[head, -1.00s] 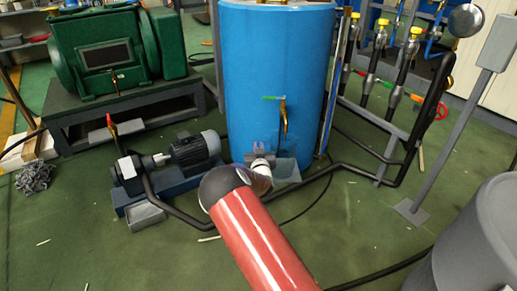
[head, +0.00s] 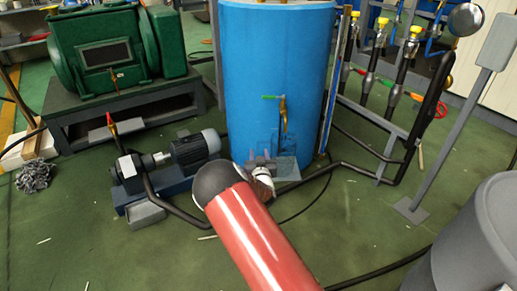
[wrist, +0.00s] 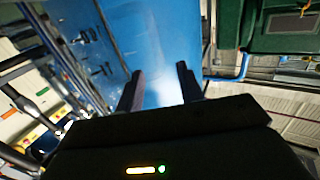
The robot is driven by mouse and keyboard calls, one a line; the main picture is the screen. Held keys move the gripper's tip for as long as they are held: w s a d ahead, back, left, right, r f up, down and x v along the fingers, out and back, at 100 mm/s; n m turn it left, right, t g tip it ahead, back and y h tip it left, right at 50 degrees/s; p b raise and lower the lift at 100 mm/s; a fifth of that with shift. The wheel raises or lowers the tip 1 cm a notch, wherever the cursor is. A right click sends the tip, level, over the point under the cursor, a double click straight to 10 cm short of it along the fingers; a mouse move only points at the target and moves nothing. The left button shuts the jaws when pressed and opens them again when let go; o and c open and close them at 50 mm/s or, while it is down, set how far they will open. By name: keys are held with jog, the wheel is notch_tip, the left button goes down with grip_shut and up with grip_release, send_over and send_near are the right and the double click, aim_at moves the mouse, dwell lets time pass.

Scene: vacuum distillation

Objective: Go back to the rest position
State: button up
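My gripper (wrist: 160,72) shows in the wrist view with its two dark fingers spread apart and nothing between them. Behind the fingers is the blue tank (wrist: 155,40), which also stands upright in the head view (head: 270,75). In the head view my red arm link reaches up from the bottom toward the foot of the tank. A valve with a green handle (head: 272,97) is on the tank's front, above my wrist.
A pump (head: 195,150) with black piping (head: 330,170) stands left of my wrist. A green machine (head: 105,52) sits on a bench at left. Pipes with yellow-topped valves (head: 381,35) and a grey post (head: 445,130) stand right. A grey drum (head: 475,250) is at lower right.

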jog(key=s+d+r+m+g+p, duration=0.2)
jog(key=s+d+r+g+p, duration=0.15)
jog(key=s+r, duration=0.7)
jog(key=s+d+r+m+g+p, duration=0.1)
jog(key=s+d+r+g+p, duration=0.25)
jog(key=s+r, duration=0.7)
jog(key=s+r+n+g+p, duration=0.1)
jog(key=s+r, duration=0.3)
jog(key=s, duration=0.5)
jog(key=s+d+r+n+g+p, duration=0.1)
jog(key=s+r, duration=0.3)
jog(key=s, duration=0.5)
jog(key=s+d+r+n+g+p, duration=0.1)
jog(key=s+r+g+p, duration=0.1)
jog(key=s, duration=0.6)
notch_tip(320, 180, up, 3)
jog(key=shift+s+f+g+p, duration=0.2)
jog(key=shift+s+g+p, duration=0.2)
jog(key=shift+g, duration=0.2)
jog(key=shift+f, duration=0.1)
